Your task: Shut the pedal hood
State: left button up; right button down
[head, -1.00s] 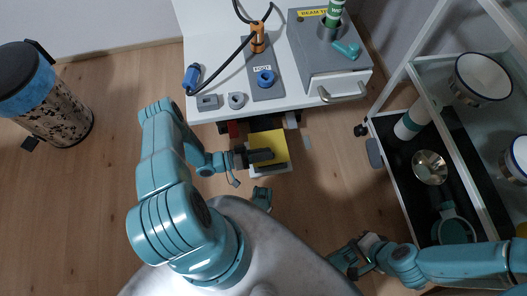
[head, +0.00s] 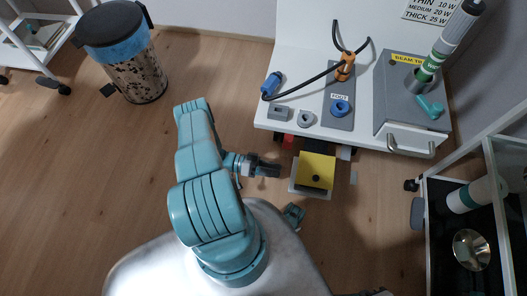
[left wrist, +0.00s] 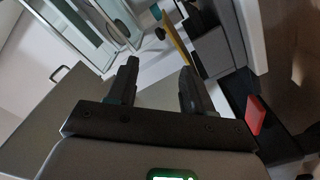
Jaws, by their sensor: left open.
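The pedal hood (head: 318,165) is a yellow panel with a dark round knob (head: 316,178), low in front of the white bench, above a pale grey base (head: 297,188). In the left wrist view the yellow panel (left wrist: 178,42) shows nearly edge-on and slanted, beyond the fingers. How far the hood stands open is hard to tell. My left gripper (head: 272,170) is just left of the hood, apart from it in the head view. In the left wrist view its fingers (left wrist: 158,72) are spread and empty. Only a sliver of my right gripper (head: 376,292) shows at the bottom edge.
The white bench (head: 290,115) above carries a grey box with a handle (head: 410,140), a cable and small fittings. A red part (head: 288,141) sits under its edge. A dark shelf cart (head: 440,260) stands at right.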

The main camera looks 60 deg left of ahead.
pick_arm(q)
jog(key=v, duration=0.3)
jog(key=shift+s+a+r, duration=0.1)
jog(key=shift+a+r, duration=0.1)
jog(key=shift+a, duration=0.05)
